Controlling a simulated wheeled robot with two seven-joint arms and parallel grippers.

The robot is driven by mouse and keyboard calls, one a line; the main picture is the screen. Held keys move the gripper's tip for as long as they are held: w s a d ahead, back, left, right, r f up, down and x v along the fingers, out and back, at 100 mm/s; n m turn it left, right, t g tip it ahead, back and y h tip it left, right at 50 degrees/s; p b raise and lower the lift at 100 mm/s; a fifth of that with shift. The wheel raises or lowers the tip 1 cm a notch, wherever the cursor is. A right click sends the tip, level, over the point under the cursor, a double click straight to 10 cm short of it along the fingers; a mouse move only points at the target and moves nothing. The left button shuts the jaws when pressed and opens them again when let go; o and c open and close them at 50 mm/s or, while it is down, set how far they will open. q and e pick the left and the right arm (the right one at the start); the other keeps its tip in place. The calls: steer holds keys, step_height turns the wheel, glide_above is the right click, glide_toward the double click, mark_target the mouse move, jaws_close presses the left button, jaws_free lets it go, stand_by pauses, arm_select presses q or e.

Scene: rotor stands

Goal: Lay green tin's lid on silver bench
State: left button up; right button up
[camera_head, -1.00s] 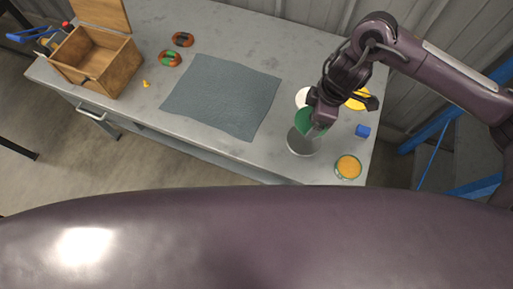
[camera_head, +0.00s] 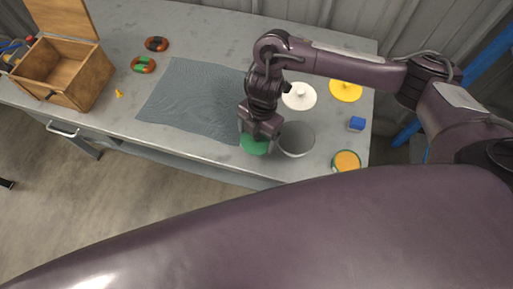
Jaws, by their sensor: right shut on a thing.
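The green lid (camera_head: 255,146) is a round disc, held under my right gripper (camera_head: 258,134), which is shut on it and hides part of it. The lid is near the front edge of the silver bench (camera_head: 215,33), just right of the grey cloth. I cannot tell whether it touches the bench. A round grey open vessel (camera_head: 297,139) stands just right of the lid. It may be the tin, but its outer colour is hard to make out. My left gripper is not in view.
A white lid (camera_head: 299,96), a yellow lid (camera_head: 346,90), a blue cube (camera_head: 356,124) and an orange-filled round container (camera_head: 346,161) stand to the right. A grey cloth (camera_head: 196,100) covers mid-bench. A wooden box (camera_head: 66,72), ring-shaped items and a small yellow piece are left.

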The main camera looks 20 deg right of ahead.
mark_target(257, 146)
step_height(257, 146, down, 8)
steer(key=shift+f, duration=0.1)
stand_by(0.4)
steer(key=shift+f, duration=0.15)
steer(key=o, duration=0.9)
steer(key=shift+r, duration=0.55)
steer(key=r, duration=0.3)
steer(key=d+r, duration=0.1)
steer(key=r, duration=0.3)
steer(key=w+r, duration=0.1)
steer(key=r, duration=0.3)
steer(key=shift+d+r+p, duration=0.1)
steer(key=shift+d+p, duration=0.15)
steer(key=shift+p, duration=0.15)
